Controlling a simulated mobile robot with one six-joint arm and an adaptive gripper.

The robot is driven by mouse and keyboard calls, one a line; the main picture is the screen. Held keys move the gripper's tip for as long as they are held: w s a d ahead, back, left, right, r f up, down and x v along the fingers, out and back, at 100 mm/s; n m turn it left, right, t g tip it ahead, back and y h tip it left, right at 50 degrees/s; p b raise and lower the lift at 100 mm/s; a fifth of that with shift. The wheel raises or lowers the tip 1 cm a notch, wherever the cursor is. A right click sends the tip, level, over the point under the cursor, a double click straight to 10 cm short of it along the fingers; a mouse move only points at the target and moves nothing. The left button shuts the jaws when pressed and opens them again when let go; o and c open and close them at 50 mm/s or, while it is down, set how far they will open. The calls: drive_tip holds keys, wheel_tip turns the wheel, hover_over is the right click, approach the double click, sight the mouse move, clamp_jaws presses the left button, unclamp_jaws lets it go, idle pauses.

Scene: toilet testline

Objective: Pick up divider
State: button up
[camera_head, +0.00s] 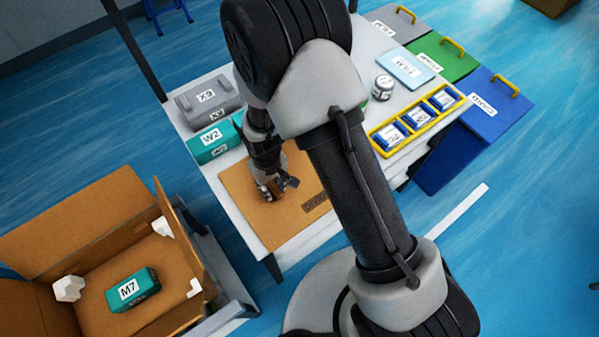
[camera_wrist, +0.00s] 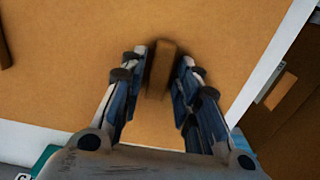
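The divider is most likely the flat tan cardboard sheet (camera_head: 240,195) on the white table; it fills much of the wrist view (camera_wrist: 75,75). A narrow brown upright piece (camera_wrist: 163,70) stands out from the sheet. My gripper (camera_head: 277,188) is low over the sheet. In the wrist view my gripper (camera_wrist: 163,68) has one finger on each side of the brown piece, with narrow gaps showing, and looks open. Finger contact with the sheet cannot be judged. My arm hides part of the sheet in the head view.
A grey X9 box (camera_head: 208,97) and teal W2 box (camera_head: 212,142) stand behind the sheet. An open carton (camera_head: 50,230) holding a teal M7 box (camera_head: 133,288) is at lower left. A yellow tray (camera_head: 380,140), white can (camera_head: 383,88) and blue bin (camera_head: 480,120) are right.

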clamp_jaws()
drive_tip(key=shift+r, duration=0.1)
